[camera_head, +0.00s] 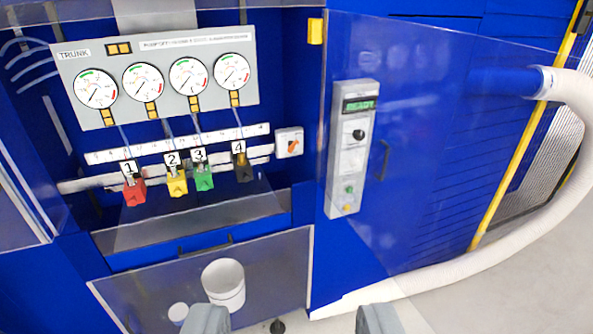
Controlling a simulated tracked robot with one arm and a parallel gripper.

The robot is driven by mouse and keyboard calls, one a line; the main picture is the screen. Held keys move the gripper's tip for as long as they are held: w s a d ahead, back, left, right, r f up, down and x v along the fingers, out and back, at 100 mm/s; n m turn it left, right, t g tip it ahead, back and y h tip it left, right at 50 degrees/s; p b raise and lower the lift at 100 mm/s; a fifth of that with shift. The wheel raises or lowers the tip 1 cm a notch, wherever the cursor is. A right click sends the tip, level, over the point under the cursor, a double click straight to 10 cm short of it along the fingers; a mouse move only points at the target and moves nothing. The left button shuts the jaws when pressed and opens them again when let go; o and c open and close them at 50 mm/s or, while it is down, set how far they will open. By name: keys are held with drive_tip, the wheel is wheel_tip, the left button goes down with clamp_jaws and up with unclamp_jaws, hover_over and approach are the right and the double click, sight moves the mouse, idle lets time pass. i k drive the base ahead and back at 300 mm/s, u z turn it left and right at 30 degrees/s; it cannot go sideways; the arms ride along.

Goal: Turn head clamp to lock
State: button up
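My gripper (291,320) shows at the bottom edge, with its two grey fingers wide apart and nothing visible between them. No part is readably labelled as the head clamp, so I cannot tell which it is. A small white box with an orange rotary knob (292,146) is on the blue machine, right of the numbered handles; the knob appears tilted. Red (134,192), yellow (177,182), green (204,178) and dark (243,168) handles hang in a row under tags 1 to 4. My gripper is apart from all of them.
A gauge panel marked TRUNK (160,77) is above the handles. A grey control box (351,150) with a green display and buttons is mounted on the right. White buckets (224,285) are below, seen behind a clear panel. A thick white hose (500,262) curves along the right.

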sight(292, 145)
drive_tip(key=u, duration=0.05)
drive_tip(key=k, duration=0.25)
drive_tip(key=u, duration=1.7)
drive_tip(key=i, duration=1.05)
drive_tip(key=z, duration=1.8)
drive_tip(key=i, duration=1)
drive_tip(key=u, duration=0.05)
